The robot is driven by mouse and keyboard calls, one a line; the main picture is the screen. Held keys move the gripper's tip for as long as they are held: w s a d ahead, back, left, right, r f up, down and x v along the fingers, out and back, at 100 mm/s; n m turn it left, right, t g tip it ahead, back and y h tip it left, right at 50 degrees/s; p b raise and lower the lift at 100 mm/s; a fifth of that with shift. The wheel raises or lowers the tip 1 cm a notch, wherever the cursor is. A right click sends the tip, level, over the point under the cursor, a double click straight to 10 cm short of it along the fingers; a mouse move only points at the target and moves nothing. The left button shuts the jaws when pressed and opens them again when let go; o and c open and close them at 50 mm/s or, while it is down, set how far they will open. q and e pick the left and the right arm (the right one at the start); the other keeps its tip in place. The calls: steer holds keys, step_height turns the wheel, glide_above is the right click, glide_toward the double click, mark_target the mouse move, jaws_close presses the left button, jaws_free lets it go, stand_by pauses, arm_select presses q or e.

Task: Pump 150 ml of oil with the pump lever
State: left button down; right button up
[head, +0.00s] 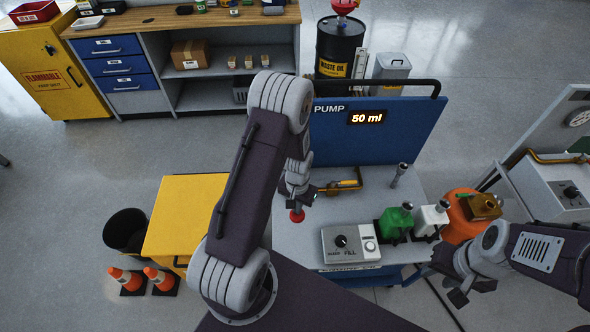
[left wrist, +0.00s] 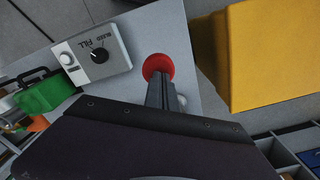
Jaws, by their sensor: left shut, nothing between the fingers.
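The pump cart (head: 298,262) has a blue back panel (head: 385,133) marked PUMP, and its display (head: 367,117) reads 50 ml. A red round knob (head: 296,216), probably the end of the pump lever, shows at the cart's left side and also in the left wrist view (left wrist: 158,66). The lever's shaft is hidden. My left gripper (head: 299,203) is shut with nothing between its fingers. Its tips are right at the red knob; I cannot tell whether they touch it. My right gripper (head: 470,291) is at the lower right, empty, its fingers apart.
A control box (head: 350,243) with a BLEED/FILL dial stands on the cart, beside green (head: 396,222) and white (head: 430,219) bottles and an orange container (head: 461,217). A brass fitting (head: 346,185) lies behind. A yellow cabinet (head: 186,207) stands left of the cart.

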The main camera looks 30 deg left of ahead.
arm_select(q)
step_height(320, 180, up, 8)
steer(key=p, duration=0.5)
steer(key=shift+f, duration=0.25)
step_height(320, 180, down, 13)
steer(key=b, duration=0.9)
steer(key=shift+r, duration=0.1)
step_height(320, 180, up, 13)
steer(key=p, duration=1)
steer(key=shift+p, duration=0.35)
steer(key=shift+f, duration=0.2)
